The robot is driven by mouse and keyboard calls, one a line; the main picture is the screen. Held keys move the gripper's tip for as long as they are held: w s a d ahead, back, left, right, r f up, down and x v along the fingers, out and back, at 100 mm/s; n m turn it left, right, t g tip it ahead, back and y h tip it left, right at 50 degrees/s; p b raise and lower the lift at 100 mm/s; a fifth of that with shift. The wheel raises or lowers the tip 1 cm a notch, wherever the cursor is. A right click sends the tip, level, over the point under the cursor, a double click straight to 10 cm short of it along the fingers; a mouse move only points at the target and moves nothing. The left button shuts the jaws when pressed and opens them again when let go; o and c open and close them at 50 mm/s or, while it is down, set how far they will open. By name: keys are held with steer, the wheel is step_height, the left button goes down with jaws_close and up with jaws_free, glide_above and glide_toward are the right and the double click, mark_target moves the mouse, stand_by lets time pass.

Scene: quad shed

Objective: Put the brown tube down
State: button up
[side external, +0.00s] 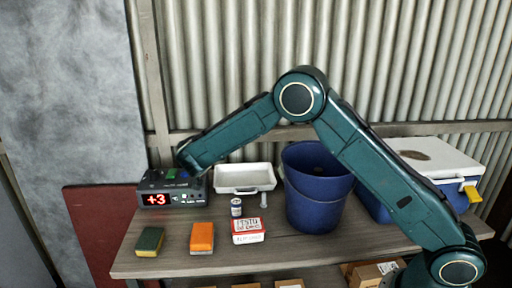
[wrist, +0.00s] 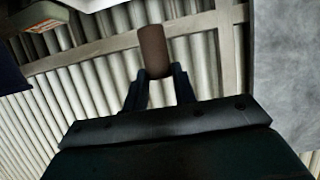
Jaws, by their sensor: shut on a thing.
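The brown tube (wrist: 153,50) is held between the two fingers of my gripper (wrist: 160,74) in the wrist view. It sticks out beyond the fingertips. In the side view, the end of my arm (side external: 186,160) is at the left, over the back of the black device with the red "+3" display (side external: 156,199). The fingers and tube cannot be made out there. Whether the tube touches anything beneath it cannot be told.
A wooden bench (side external: 125,262) holds a white tray (side external: 245,189), a blue bucket (side external: 318,200), a blue-and-white cooler (side external: 430,160), a small can (side external: 236,208), a red-and-white box (side external: 248,231), an orange block (side external: 202,237) and a yellow-green sponge (side external: 150,242). A corrugated wall (side external: 220,60) stands behind.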

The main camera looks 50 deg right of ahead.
steer(key=w+a, duration=0.5)
steer(key=a, duration=0.3)
steer(key=shift+w+a+f, duration=0.2)
steer(key=shift+a+f, duration=0.05)
steer(key=shift+a, duration=0.15)
step_height(320, 180, down, 20)
stand_by(0.9)
steer(key=shift+f, duration=0.1)
steer(key=o, duration=1)
